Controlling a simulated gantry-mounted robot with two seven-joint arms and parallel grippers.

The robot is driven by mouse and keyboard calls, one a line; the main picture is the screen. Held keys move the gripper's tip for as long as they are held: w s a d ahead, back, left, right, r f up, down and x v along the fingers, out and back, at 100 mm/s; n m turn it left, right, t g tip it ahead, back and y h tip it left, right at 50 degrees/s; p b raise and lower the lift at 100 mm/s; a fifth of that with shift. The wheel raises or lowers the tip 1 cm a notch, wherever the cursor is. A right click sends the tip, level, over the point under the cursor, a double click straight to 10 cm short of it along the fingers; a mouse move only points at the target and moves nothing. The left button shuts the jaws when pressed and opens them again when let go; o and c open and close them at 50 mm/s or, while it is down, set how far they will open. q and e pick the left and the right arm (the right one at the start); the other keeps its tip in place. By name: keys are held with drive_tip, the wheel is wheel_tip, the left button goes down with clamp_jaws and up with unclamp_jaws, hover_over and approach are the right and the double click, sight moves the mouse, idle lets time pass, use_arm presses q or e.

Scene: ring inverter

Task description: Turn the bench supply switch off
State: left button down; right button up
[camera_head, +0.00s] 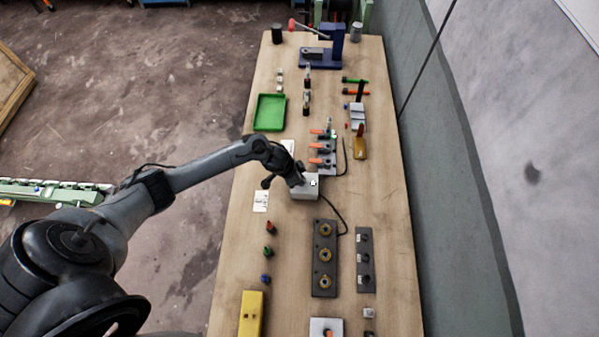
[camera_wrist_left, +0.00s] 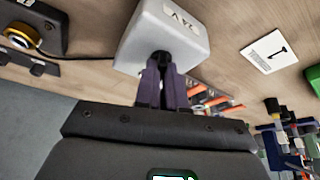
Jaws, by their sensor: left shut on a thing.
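The bench supply is a white box (camera_head: 304,190) in the middle of the bench. In the left wrist view the white box (camera_wrist_left: 160,32) fills the top centre, and a label that seems to read 24V is on its face. My left gripper (camera_head: 299,178) is at the box's upper left side in the head view. In the left wrist view my left gripper (camera_wrist_left: 161,65) is shut on a small dark switch (camera_wrist_left: 161,56) on the box's face. The fingers mostly hide the switch, so its position cannot be told. My right gripper is not in view.
A dark plate with several brass rings (camera_head: 325,258) stands below the box, with a black cable beside it. Orange-handled clamps (camera_head: 322,150) stand just above the box. A green tray (camera_head: 270,112) and a printed card (camera_head: 261,201) lie to the left.

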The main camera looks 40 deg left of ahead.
use_arm(q)
drive_tip(key=n+p, duration=0.1)
drive_tip(key=n+y+p, duration=0.1)
drive_tip(key=n+p, duration=0.1)
drive_tip(key=p, duration=0.1)
drive_tip(key=shift+s+d+r+n+t, duration=0.1)
drive_tip(key=shift+d+r+n+t, duration=0.2)
drive_tip(key=shift+n, duration=0.1)
drive_tip(key=n+y+p, duration=0.1)
drive_tip(key=n+p, duration=0.1)
drive_tip(key=n, duration=0.1)
drive_tip(key=shift+f+n+y+p, duration=0.15)
drive_tip(key=shift+n+y+p, duration=0.15)
drive_tip(key=n+y+p, duration=0.1)
drive_tip(key=n, duration=0.2)
drive_tip(key=shift+d, duration=0.1)
drive_tip(key=shift+f+n+g+y, duration=0.1)
drive_tip(key=shift+n+g+y, duration=0.4)
drive_tip(key=shift+n, duration=0.9)
drive_tip(key=c, duration=1.2)
unclamp_jaws()
drive_tip(key=shift+w, duration=0.2)
